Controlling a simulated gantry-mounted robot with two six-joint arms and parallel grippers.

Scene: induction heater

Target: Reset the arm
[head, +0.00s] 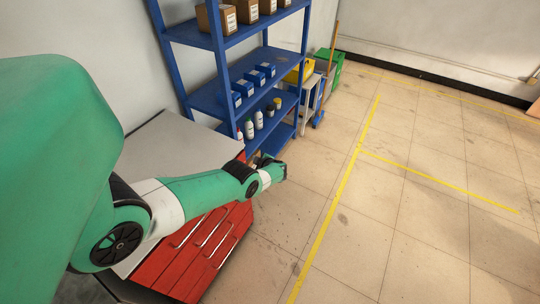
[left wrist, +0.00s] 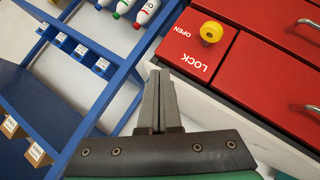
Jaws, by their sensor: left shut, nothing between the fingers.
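My left arm comes in from the left in the head view and reaches over a red drawer cabinet (head: 206,250) with a grey top. Its wrist end (head: 272,172) is past the cabinet's far corner. In the left wrist view, the left gripper (left wrist: 159,72) has its two fingers together with nothing between them. The fingertips are close in the picture to the red cabinet front (left wrist: 240,70), which bears a yellow knob (left wrist: 211,31) and the words OPEN and LOCK. No contact shows. My right gripper is not in view.
A blue shelf rack (head: 217,95) with boxes and bottles stands along the wall behind the wrist. A green bin (head: 330,68) and a small cart stand beyond it. The tiled floor (head: 400,220) with yellow lines is open to the right.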

